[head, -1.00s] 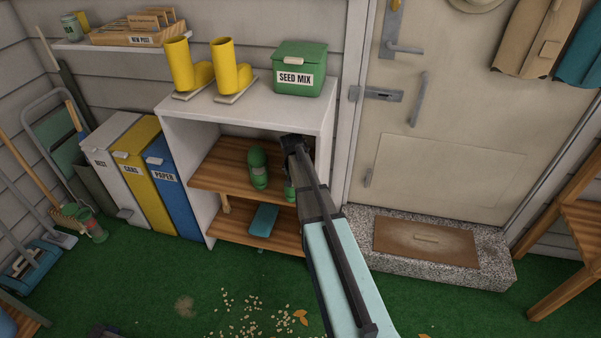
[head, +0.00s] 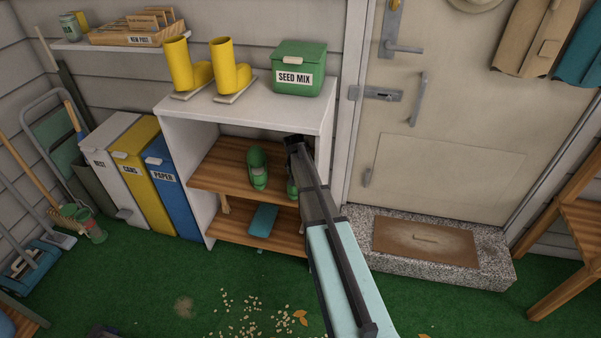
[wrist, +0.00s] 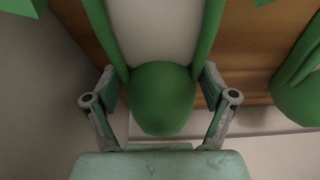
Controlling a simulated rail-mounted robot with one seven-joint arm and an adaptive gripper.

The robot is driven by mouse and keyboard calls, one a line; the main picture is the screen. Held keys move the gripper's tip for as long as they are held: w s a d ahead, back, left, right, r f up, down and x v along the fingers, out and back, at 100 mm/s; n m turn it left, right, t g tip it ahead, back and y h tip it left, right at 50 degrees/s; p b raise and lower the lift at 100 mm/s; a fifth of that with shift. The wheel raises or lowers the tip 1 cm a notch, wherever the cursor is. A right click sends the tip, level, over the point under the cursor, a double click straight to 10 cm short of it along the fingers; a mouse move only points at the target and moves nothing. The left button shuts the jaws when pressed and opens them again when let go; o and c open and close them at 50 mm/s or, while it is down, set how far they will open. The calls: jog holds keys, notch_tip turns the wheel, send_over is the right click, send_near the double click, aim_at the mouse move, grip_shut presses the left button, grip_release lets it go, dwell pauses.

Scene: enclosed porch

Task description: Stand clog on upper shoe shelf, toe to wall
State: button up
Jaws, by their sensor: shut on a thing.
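A green clog (head: 292,188) is partly hidden behind my arm at the right side of the upper wooden shelf (head: 215,170). My gripper (wrist: 160,90) is shut on this clog; in the wrist view the fingers sit on both sides of its rounded green end (wrist: 162,100), with its pale inside beyond. I cannot tell whether it rests on the shelf. A second green clog (head: 258,172) stands on the same shelf to its left, and its edge also shows at the right of the wrist view (wrist: 300,105). In the head view my fingertips are hidden.
The white cabinet (head: 185,130) has side walls close around the shelf. Yellow boots (head: 181,65) and a green seed mix box (head: 300,72) stand on its top. A blue-green item (head: 263,220) lies on the lower shelf. Bins (head: 172,192) stand at left, a door step (head: 440,273) at right.

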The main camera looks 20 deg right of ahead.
aim_at(293, 191)
jog(key=o, duration=1.2)
jog(key=shift+f, duration=0.1)
jog(key=v, duration=0.6)
jog(key=s+a, duration=0.2)
jog(key=s, duration=0.1)
jog(key=s+a, duration=0.2)
jog(key=s, duration=0.1)
jog(key=s+a, duration=0.3)
jog(key=shift+a+f, duration=0.1)
jog(key=shift+f, duration=0.25)
jog(key=s+a+f+n+g+y, duration=0.1)
jog(key=s+a+f+n+g, duration=0.3)
jog(key=s+f, duration=0.75)
jog(key=s+a+f+g+y, duration=0.1)
jog(key=s+a+f, duration=0.5)
jog(key=s+f, duration=0.5)
jog(key=s+a+f+n+g, duration=0.1)
jog(key=s+f, duration=0.1)
jog(key=s, duration=0.7)
jog(key=s+a+f+n+g, duration=0.1)
jog(key=s+a+g, duration=0.1)
jog(key=s, duration=0.6)
jog(key=s+a+f+n+g, duration=0.1)
jog(key=s+a+f+g, duration=0.1)
jog(key=s, duration=0.7)
jog(key=shift+s+a+f+n+y, duration=0.2)
jog(key=shift+s+f+n+y, duration=0.1)
jog(key=shift+s+n+y, duration=0.1)
